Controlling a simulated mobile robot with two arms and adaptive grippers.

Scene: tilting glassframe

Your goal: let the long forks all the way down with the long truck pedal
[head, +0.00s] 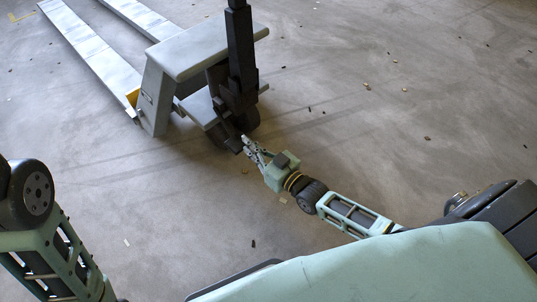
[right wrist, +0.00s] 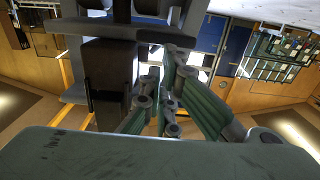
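The long pallet truck has a grey body (head: 200,50) and two long grey forks (head: 95,50) reaching to the top left; how high they stand is hard to tell. Its black upright handle column (head: 241,50) rises at the front. A small dark part low at the column's foot (head: 232,143) looks like the pedal. My right gripper (head: 247,143) is right beside it, low near the floor; contact cannot be told. In the right wrist view its fingers (right wrist: 170,95) are close to a dark block (right wrist: 108,75). Only part of my left arm shows at the lower left.
The concrete floor (head: 400,120) is open right of the truck, with small scattered debris. A dark wheel (head: 248,118) sits under the column. The right wrist view shows blue panels (right wrist: 205,35) and a rack (right wrist: 285,50) in the background.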

